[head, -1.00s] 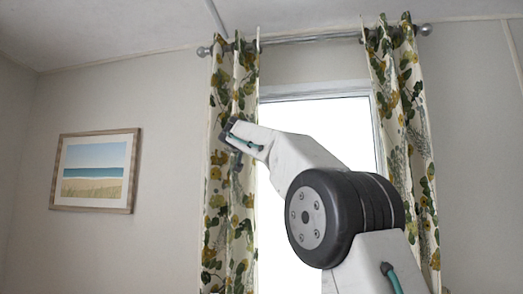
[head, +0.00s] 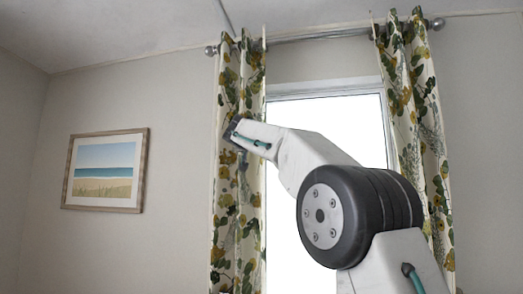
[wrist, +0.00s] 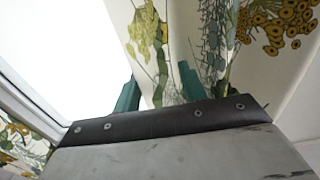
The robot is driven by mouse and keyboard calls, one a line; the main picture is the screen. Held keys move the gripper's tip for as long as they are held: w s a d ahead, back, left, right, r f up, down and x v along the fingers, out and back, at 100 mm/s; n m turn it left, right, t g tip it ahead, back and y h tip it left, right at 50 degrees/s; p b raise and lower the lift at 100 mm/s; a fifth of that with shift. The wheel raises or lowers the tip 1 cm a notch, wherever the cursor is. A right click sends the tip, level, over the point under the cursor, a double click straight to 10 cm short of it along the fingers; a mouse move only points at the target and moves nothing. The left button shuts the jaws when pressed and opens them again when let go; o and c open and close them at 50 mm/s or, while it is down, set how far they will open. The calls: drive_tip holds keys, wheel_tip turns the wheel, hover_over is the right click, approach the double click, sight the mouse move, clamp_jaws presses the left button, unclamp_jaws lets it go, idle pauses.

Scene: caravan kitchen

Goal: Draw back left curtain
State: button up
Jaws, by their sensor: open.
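The left curtain (head: 227,215) is white with green and yellow leaf and flower prints. It hangs bunched in narrow folds from the rod, along the left side of the bright window. My gripper (wrist: 158,82) is open, with its two teal fingers apart in front of the curtain cloth in the wrist view. A curtain fold (wrist: 150,40) shows between and beyond the fingers. I cannot tell whether the fingers touch the cloth. In the head view the wrist end of my arm overlaps the curtain's upper half, and the fingertips are not clear there.
The right curtain (head: 408,90) hangs at the window's right side. Both hang from a metal rod (head: 320,34) with ball ends. The window (head: 300,150) is bare between them. A framed beach picture (head: 105,170) hangs on the wall at left, with clear wall between.

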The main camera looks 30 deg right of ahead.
drive_tip(key=v, duration=0.7)
idle(0.4)
drive_tip(key=s+a+f+n+g+y, duration=0.1)
drive_tip(key=s+f+n+g+y, duration=0.3)
drive_tip(key=f, duration=0.9)
drive_tip(key=s+a+f+n+g+y, duration=0.1)
drive_tip(key=s+a+f+n+g, duration=0.15)
drive_tip(key=s+f, duration=0.7)
drive_tip(key=s+a+f+n+g+y, duration=0.1)
drive_tip(key=s+a+f, duration=0.4)
drive_tip(key=s+f, duration=0.9)
drive_tip(key=s+a+f+n+g+y, duration=0.1)
drive_tip(key=s+a+f+g+y, duration=0.3)
drive_tip(key=s+f, duration=1.1)
drive_tip(key=s+a+y, duration=0.1)
drive_tip(key=s+y, duration=0.1)
drive_tip(key=s, duration=0.1)
